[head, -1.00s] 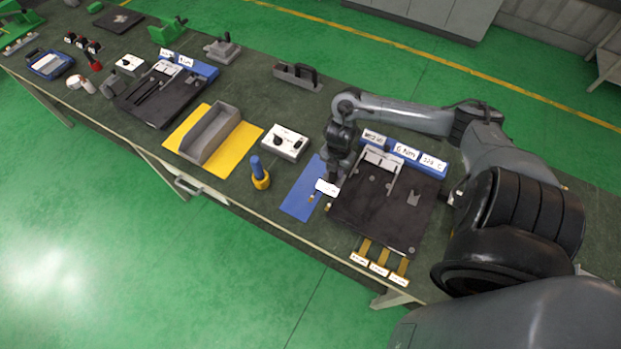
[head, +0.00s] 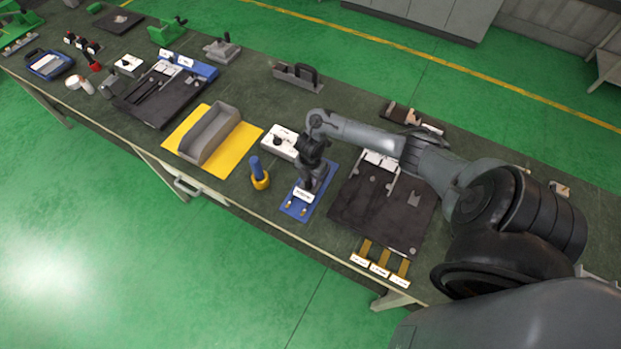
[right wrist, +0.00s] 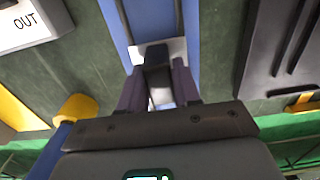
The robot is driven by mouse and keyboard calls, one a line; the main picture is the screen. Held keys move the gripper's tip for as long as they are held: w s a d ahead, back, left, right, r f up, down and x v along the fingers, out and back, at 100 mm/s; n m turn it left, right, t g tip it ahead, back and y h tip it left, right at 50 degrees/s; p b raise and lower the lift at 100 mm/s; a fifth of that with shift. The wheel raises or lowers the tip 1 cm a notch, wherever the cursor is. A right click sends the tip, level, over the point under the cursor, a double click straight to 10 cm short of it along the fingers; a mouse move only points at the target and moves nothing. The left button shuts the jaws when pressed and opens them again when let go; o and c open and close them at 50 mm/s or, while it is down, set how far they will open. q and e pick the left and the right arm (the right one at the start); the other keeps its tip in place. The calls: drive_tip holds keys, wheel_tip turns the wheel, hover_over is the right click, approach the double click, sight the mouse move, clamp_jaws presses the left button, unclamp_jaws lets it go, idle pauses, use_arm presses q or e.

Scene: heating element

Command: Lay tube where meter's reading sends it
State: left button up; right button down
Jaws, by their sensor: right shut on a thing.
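My right gripper (head: 306,186) is over the blue mat (head: 321,201), shut on what looks like the tube. A white label (head: 304,196) shows just below its fingers, with two small brass ends (head: 296,207) in front. In the right wrist view the dark fingers (right wrist: 158,88) close around a grey-white part over the blue mat (right wrist: 150,14). Most of the tube is hidden, and I cannot tell whether it touches the mat. A white box with a dark knob (head: 281,141) stands behind the mat. The meter's reading is hidden behind my right arm. My left gripper is out of view.
A yellow mat (head: 225,165) with a grey tray (head: 207,136) lies to the left. A blue-and-yellow post (head: 259,175) stands close left of the blue mat. A dark plate (head: 383,215) lies right of it, with labelled brass strips (head: 380,256) in front.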

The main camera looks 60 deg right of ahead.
drive_tip(key=shift+f, duration=0.2)
drive_tip(key=shift+f, duration=0.1)
drive_tip(key=c, duration=0.8)
unclamp_jaws()
